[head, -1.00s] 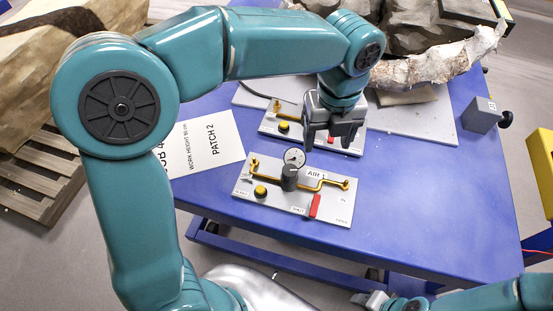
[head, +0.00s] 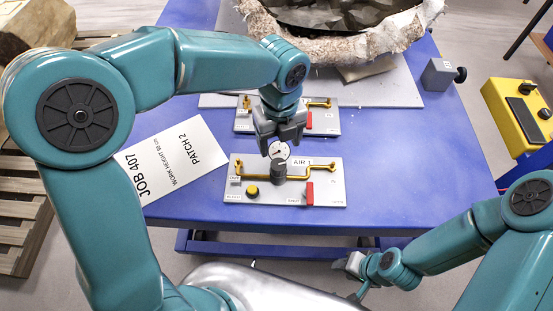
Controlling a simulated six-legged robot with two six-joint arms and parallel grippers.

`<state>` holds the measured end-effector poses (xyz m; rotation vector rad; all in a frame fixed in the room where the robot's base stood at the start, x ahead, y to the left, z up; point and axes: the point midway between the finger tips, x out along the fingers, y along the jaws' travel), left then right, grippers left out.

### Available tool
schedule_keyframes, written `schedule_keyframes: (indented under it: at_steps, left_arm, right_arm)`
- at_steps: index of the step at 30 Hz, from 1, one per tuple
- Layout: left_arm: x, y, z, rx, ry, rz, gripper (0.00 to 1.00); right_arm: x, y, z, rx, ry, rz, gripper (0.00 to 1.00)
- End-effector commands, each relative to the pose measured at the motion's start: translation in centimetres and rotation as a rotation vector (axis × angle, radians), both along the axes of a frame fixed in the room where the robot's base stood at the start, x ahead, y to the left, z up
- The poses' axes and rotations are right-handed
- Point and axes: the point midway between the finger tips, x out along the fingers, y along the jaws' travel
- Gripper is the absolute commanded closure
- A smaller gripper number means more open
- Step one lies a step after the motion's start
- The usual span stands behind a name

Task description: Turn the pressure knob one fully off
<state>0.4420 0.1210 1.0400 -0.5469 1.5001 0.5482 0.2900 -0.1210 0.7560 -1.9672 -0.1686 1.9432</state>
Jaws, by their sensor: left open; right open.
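The AIR 1 panel (head: 325,172) is a light grey plate on the blue table. It carries a dark grey upright pressure knob (head: 278,172), a round white gauge (head: 279,150) behind it, yellow pipes, a yellow button (head: 252,191) and a red lever (head: 310,193). My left gripper (head: 280,142) is open and empty, pointing down just behind the gauge and knob in the picture. Its height above the panel is hard to tell. My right gripper (head: 350,265) is open and empty, low in front of the table's front edge, far from the panel.
A second, similar panel (head: 325,121) lies behind, partly hidden by my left gripper. A JOB 407 sheet (head: 172,158) lies to the left. A plaster-jacketed fossil (head: 360,42) stands at the back. A grey block (head: 440,75) sits at the right edge. The table right of AIR 1 is clear.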

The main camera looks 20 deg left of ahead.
Motion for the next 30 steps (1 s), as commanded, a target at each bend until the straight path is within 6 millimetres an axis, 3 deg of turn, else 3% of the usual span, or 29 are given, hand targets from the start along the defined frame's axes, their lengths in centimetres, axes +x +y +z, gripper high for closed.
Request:
schedule_keyframes:
  at_steps: [6, 12, 24, 30]
  left_arm:
    - [-0.1, 0.2, -5.1, 0.001, 0.005, 0.001, 0.32]
    - [0.0, 0.3, -8.1, 0.000, 0.003, 0.001, 0.32]
    - [0.0, 0.5, -9.0, -0.001, -0.001, 0.001, 0.32]
    - [0.0, 0.5, -9.0, -0.001, -0.001, 0.001, 0.88]
  right_arm:
    - [0.0, 0.0, 0.2, 0.000, 0.000, 0.000, 0.57]
    - [0.0, 0.0, 0.2, 0.000, 0.000, 0.000, 0.57]
    - [0.0, 0.0, 0.2, 0.000, 0.000, 0.000, 0.57]
    - [0.0, 0.0, 0.2, 0.000, 0.000, 0.000, 0.57]
